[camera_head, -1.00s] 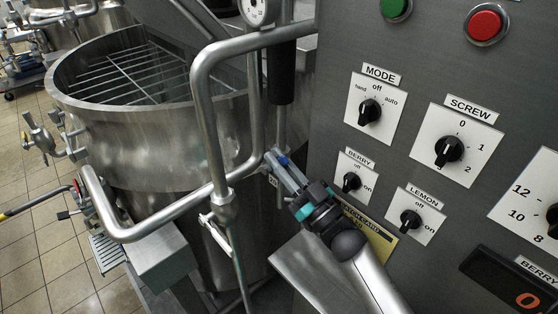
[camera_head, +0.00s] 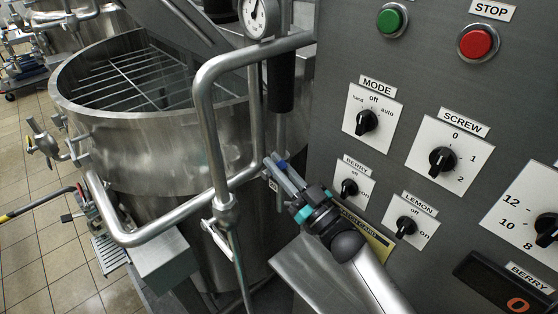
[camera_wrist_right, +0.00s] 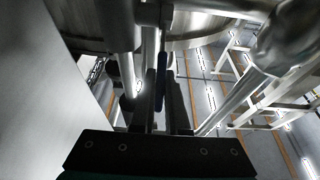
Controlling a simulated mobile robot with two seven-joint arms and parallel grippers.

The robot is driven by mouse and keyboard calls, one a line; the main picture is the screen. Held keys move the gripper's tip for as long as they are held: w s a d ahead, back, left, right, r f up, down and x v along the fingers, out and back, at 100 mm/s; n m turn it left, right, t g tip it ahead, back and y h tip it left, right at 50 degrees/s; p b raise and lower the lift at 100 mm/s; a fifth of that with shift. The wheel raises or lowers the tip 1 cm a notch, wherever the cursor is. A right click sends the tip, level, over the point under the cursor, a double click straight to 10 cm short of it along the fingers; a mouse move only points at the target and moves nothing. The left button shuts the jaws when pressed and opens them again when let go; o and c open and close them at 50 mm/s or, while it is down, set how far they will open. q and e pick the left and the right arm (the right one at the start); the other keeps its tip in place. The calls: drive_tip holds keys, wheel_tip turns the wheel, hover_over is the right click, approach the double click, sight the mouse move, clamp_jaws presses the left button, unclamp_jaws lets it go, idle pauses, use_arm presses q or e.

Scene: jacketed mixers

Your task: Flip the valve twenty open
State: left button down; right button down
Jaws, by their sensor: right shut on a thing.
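A valve with a small blue handle (camera_head: 282,164) sits on the pipework beside the steel mixer, left of the control panel. A small tag (camera_head: 272,184) hangs just below it; its number is too small to read. My right gripper (camera_head: 277,168) reaches up to it from the lower right and is shut on the blue handle. In the right wrist view the blue handle (camera_wrist_right: 161,80) stands upright between the fingers of my right gripper (camera_wrist_right: 162,103). The valve body is mostly hidden by the fingers and pipes. My left gripper is not in view.
The control panel (camera_head: 335,140) with knobs and buttons stands close on the right of my right arm. A bent steel pipe (camera_head: 204,110) and a pressure gauge (camera_head: 258,15) are near the gripper. The open steel mixer (camera_head: 150,150) fills the left; tiled floor (camera_head: 40,240) lies beyond.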

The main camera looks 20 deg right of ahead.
drive_tip(key=shift+w+a+r+g+h+p, duration=0.15)
drive_tip(key=shift+w+r+g+p, duration=0.3)
drive_tip(key=shift+p, duration=1.2)
drive_tip(key=shift+w+a+r+g+h+p, duration=0.1)
drive_tip(key=shift+w+r+g+h+p, duration=0.3)
drive_tip(key=shift+p, duration=1.2)
drive_tip(key=shift+f+g, duration=0.1)
drive_tip(key=shift+g, duration=0.35)
drive_tip(key=shift+w+a+g, duration=0.2)
drive_tip(key=shift+w+g, duration=0.15)
drive_tip(key=shift+g, duration=0.25)
drive_tip(key=shift+w+g+h, duration=0.15)
drive_tip(key=shift+g+h, duration=0.1)
drive_tip(key=shift+g, duration=0.05)
drive_tip(key=c, duration=0.9)
unclamp_jaws()
drive_tip(key=shift+f, duration=0.1)
